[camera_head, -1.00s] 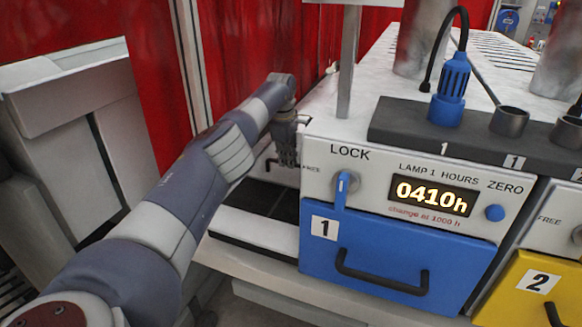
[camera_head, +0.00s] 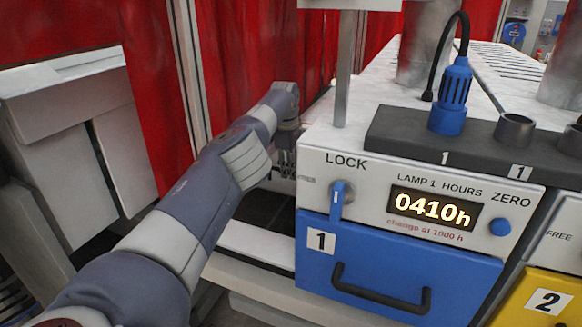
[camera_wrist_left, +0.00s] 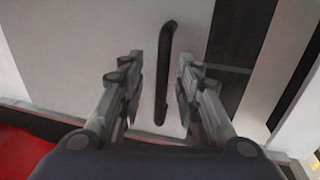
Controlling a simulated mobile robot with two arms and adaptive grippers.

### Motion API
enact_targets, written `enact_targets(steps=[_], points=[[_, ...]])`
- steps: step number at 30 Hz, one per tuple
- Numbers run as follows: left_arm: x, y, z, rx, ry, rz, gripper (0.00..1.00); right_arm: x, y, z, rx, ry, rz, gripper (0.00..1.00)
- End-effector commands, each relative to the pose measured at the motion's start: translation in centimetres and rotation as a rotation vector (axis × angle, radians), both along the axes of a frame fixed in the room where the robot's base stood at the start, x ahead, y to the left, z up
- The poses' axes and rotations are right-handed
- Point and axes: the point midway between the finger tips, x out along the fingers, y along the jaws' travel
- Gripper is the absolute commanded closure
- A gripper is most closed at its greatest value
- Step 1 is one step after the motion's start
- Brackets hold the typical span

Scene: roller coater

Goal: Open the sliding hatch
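The sliding hatch shows in the left wrist view as a plain pale grey panel (camera_wrist_left: 90,35) with a long black bar handle (camera_wrist_left: 166,75). My left gripper (camera_wrist_left: 160,62) is open, with one finger on each side of the handle and a gap visible on both sides. In the head view the left gripper (camera_head: 284,160) is at the side of the white machine, beyond the LOCK panel; the hatch handle is hidden there. My right gripper is in neither view.
A blue drawer (camera_head: 395,268) marked 1 with a black handle faces me. A blue lever (camera_head: 337,202) sits under LOCK, beside an hours display (camera_head: 433,208). A yellow drawer (camera_head: 540,300) is at right. A red curtain (camera_head: 245,60) hangs behind my arm; a grey cabinet (camera_head: 75,125) stands at left.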

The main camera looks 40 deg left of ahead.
Motion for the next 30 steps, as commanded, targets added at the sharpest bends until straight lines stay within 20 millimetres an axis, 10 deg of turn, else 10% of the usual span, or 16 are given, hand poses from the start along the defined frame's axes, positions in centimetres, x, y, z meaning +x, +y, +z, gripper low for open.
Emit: enact_targets(steps=[19,30], points=[[-0.6,0.1,3.0,0.003,-0.001,0.002,0.69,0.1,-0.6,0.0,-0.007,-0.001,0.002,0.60],[-1.7,-0.6,10.4,0.000,-0.002,0.001,0.69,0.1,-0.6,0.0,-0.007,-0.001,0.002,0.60]])
